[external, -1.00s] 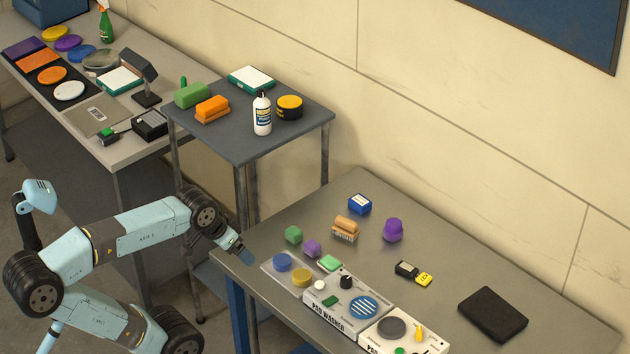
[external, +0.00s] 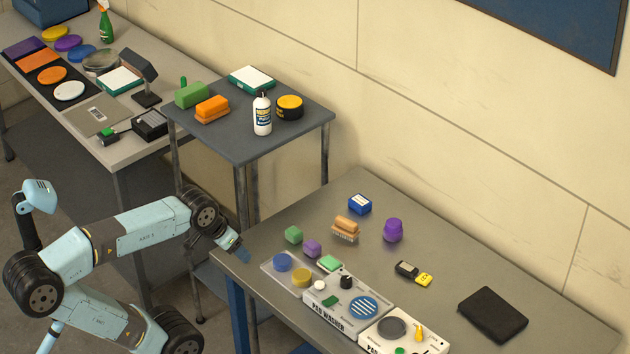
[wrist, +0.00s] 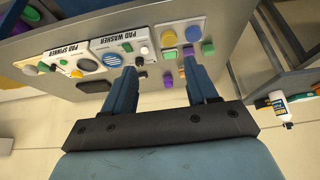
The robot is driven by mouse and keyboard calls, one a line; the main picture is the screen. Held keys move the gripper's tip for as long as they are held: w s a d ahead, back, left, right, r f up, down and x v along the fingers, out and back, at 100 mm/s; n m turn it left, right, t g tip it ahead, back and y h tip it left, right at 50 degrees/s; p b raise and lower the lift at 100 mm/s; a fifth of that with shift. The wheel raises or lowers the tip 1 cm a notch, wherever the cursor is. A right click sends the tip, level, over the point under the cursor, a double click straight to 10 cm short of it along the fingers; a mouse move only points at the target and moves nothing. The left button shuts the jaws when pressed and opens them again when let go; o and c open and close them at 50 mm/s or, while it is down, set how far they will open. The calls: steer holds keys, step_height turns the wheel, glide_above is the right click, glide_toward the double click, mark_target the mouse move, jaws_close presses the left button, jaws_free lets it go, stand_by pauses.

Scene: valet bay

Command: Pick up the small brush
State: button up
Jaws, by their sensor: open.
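The small brush (external: 346,229) has a tan wooden back and pale bristles facing down. It stands on the grey metal table (external: 420,235), behind the purple block. In the wrist view the brush (wrist: 181,73) appears as a small orange-tan patch beside one finger, partly hard to make out. My gripper (external: 241,254) is at the table's left corner, left of the brush and well apart from it. In the wrist view my gripper (wrist: 160,66) has its two blue fingers spread with nothing held between them.
Near the brush are a green block (external: 293,234), a purple block (external: 312,248), a blue box (external: 360,204) and a purple rounded item (external: 393,230). The pad washer (external: 325,305) lies in front. A side table (external: 240,140) with a white bottle (external: 262,115) stands behind my arm.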

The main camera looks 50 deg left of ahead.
steer(key=n+g+h, duration=0.5)
steer(key=n+h, duration=0.9)
steer(key=n, duration=0.2)
glide_above(344, 219)
steer(key=s+d, duration=0.1)
steer(key=s, duration=0.7)
step_height(344, 219, down, 13)
steer(key=w+a+f+n+t+h, duration=0.1)
steer(key=w+a+f, duration=0.1)
steer(key=f, duration=0.1)
steer(key=w+a+f+n+t+h, duration=0.1)
steer(key=w+a+f, duration=0.1)
steer(key=a+f, duration=0.1)
steer(key=w+a+f+n+h, duration=0.1)
steer(key=w+a+f+n, duration=0.1)
steer(key=a+f, duration=0.1)
steer(key=shift+w+a+f+t+h, duration=0.1)
steer(key=shift+w+f+t+h, duration=0.1)
steer(key=shift+f, duration=0.2)
steer(key=shift+w+f+t+h, duration=0.1)
steer(key=shift+w+f+t, duration=0.1)
steer(key=shift+f, duration=0.2)
steer(key=shift+w+d, duration=0.2)
steer(key=shift+d, duration=1.05)
steer(key=shift+w+d, duration=0.25)
steer(key=shift+d, duration=0.95)
steer(key=shift+w+d, duration=0.2)
steer(key=shift+d, duration=1.05)
steer(key=shift+c, duration=0.3)
steer(key=c, duration=1)
